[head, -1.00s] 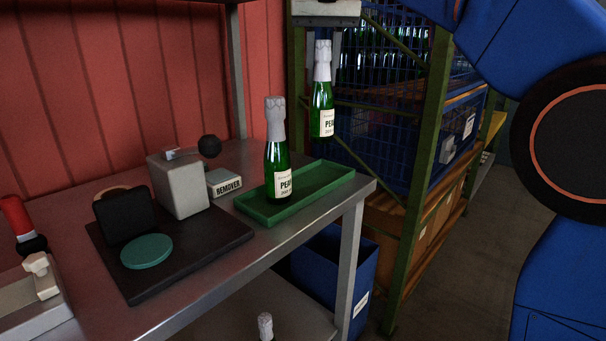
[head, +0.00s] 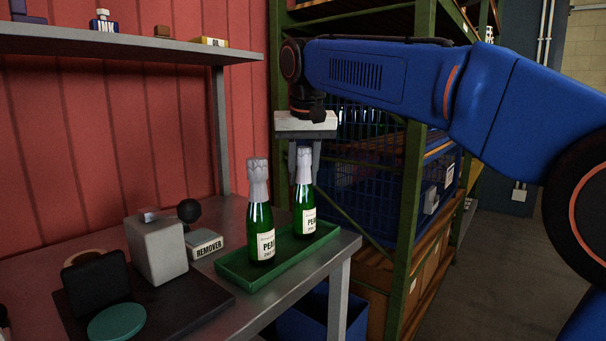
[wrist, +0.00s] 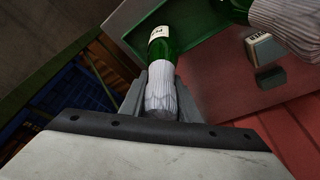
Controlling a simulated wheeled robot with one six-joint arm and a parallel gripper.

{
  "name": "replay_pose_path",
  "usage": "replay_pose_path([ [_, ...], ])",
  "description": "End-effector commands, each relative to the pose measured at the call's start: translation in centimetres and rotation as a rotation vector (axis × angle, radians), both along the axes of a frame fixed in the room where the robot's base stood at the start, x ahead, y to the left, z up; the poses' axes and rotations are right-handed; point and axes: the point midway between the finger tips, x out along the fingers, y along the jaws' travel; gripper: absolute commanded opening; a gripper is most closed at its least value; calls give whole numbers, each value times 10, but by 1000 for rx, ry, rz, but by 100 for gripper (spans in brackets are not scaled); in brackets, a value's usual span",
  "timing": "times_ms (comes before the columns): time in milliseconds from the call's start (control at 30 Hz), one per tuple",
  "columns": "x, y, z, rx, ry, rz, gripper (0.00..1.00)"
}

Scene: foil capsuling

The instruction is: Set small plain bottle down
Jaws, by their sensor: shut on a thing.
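The small plain bottle (head: 305,212) is green with a white label and a pale foil neck. It stands upright at the right end of the green tray (head: 284,247), its base appearing down on the tray floor; exact contact is hard to tell. My gripper (head: 304,167) points down and is shut around its foil neck. In the wrist view the bottle (wrist: 162,45) sits between my fingers (wrist: 158,88), with the tray (wrist: 200,55) beyond. A second green bottle (head: 261,232) with a foil neck stands to its left in the tray, apart from it.
The tray lies at the right end of the metal table. A remover box (head: 205,245), a grey block device (head: 157,250) and a teal disc (head: 117,322) are to the left. A shelf (head: 120,43) hangs above; a green rack post (head: 408,220) stands right.

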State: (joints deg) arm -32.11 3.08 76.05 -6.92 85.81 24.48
Motion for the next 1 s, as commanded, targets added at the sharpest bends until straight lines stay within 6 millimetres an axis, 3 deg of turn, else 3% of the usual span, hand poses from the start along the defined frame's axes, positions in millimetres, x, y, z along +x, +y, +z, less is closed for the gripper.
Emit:
replay_pose_path([
  [300,0,0,-1,0,0,0,0],
  [333,0,0,-2,0,1,0,31],
  [400,0,0,-2,0,1,0,48],
  [767,0,0,1,0,-1,0,48],
  [1000,-8,-1,30,1,-2,0,48],
])
